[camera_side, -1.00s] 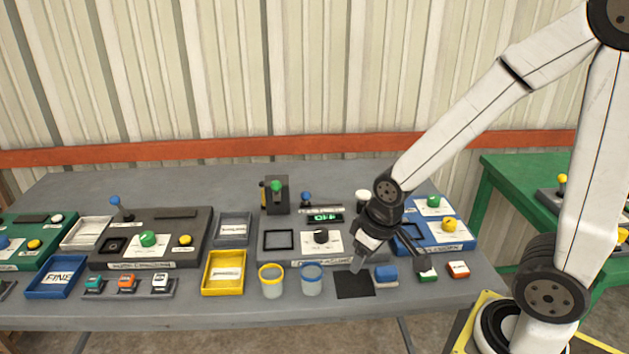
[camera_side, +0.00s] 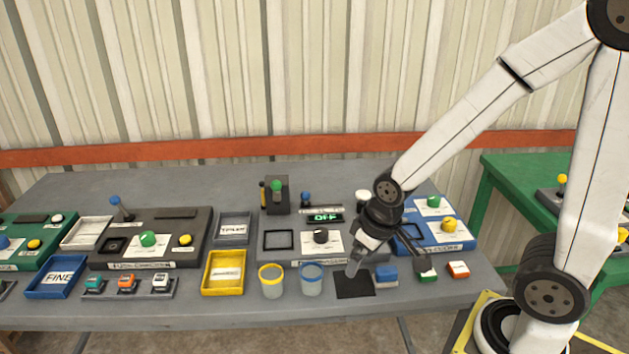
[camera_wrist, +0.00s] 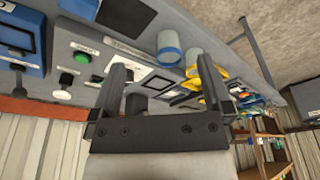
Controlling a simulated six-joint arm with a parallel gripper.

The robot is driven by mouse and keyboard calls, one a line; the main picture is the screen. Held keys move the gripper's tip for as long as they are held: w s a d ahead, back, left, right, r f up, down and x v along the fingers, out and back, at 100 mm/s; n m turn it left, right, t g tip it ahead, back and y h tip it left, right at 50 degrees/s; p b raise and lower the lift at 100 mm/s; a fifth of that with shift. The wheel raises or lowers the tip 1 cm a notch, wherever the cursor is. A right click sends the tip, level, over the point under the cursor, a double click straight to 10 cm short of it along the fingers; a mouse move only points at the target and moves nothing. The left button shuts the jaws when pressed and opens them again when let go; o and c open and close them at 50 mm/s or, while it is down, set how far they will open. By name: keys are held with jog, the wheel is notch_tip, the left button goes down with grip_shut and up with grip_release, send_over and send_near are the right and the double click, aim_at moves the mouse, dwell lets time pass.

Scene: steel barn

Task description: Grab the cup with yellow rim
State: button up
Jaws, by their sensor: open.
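The cup with the yellow rim (camera_side: 271,281) stands upright near the front edge of the grey table in the side view. A similar cup with a blue rim (camera_side: 312,279) stands just to its right.
A yellow tray (camera_side: 223,273) is left of the yellow-rimmed cup. Behind the cups is a grey machine panel (camera_side: 290,262) with a black knob. The black mat (camera_side: 355,285) lies right of the cups, with a blue block (camera_side: 386,276) beside it. The table's front edge is close.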

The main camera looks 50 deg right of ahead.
jog(key=m+g, duration=0.3)
jog(key=m, duration=1)
send_over(272, 265)
jog(key=s+a, duration=0.2)
notch_tip(272, 265, down, 6)
jog(key=shift+w+d+m, duration=0.1)
jog(key=shift+d+m, duration=0.15)
jog(key=shift+m, duration=0.05)
jog(key=shift+f, duration=0.15)
jog(key=shift+f, duration=1.2)
jog(key=shift+f, duration=0.1)
jog(key=shift+w+a+f, duration=0.15)
jog(key=shift+f, duration=2.35)
